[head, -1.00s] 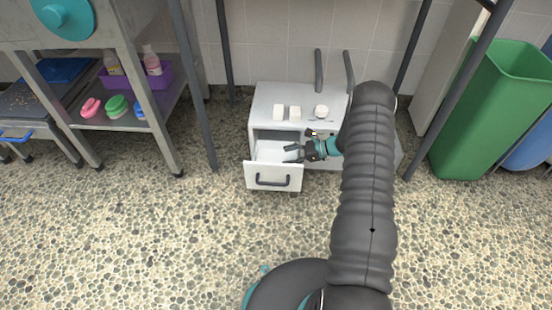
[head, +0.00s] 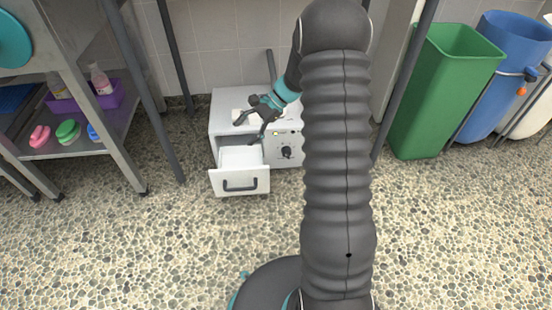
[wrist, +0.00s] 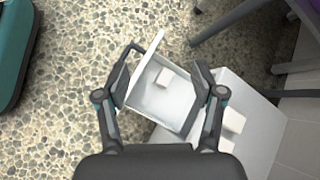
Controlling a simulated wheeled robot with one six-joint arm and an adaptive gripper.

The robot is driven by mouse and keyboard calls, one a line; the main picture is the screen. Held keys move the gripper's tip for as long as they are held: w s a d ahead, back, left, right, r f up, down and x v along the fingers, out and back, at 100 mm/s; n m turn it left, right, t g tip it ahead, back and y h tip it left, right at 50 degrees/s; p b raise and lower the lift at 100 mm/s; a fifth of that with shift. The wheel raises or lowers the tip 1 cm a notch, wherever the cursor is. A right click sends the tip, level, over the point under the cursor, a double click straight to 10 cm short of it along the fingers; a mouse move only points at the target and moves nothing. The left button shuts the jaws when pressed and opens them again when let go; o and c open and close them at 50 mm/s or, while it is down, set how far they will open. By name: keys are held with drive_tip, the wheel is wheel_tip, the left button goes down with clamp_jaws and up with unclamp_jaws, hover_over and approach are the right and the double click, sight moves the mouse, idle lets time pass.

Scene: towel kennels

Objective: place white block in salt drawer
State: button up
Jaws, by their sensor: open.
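The salt drawer (head: 240,180) is pulled out of the white cabinet and has a dark handle. In the wrist view, a small white block (wrist: 164,78) lies on the floor of the open drawer (wrist: 180,108). My gripper (head: 244,132) is open and above the drawer and the cabinet's front edge. In the wrist view its fingers (wrist: 160,85) are spread, with the block in the drawer seen between them and nothing held. Two more white blocks sit on the cabinet top, one (wrist: 233,120) clearer than the other (wrist: 226,145). In the head view my gripper partly hides the cabinet top.
The white cabinet (head: 222,120) has a dark knob (head: 286,152) on its front, right of the drawer. A metal shelf (head: 100,140) with sponges and a purple bin (head: 108,98) stands left. A green bin (head: 430,100) stands right.

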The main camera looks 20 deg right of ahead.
drive_tip(key=s+a+r+n+h, duration=0.2)
drive_tip(key=s+r+n, duration=0.2)
drive_tip(key=s+r, duration=0.3)
drive_tip(key=s+a+r+n+h, duration=0.3)
drive_tip(key=s+r, duration=0.4)
drive_tip(key=r, duration=0.1)
drive_tip(key=s+r+n+t+h, duration=0.2)
drive_tip(key=s+n, duration=0.1)
drive_tip(key=s, duration=0.5)
drive_tip(key=s+d+r+n+t+h, duration=0.1)
drive_tip(key=s+r+n+t+h, duration=0.1)
drive_tip(key=s, duration=0.6)
drive_tip(key=shift+s+d+r+n+t, duration=0.25)
drive_tip(key=shift+r+n+t, duration=0.15)
drive_tip(key=shift+r+n, duration=0.45)
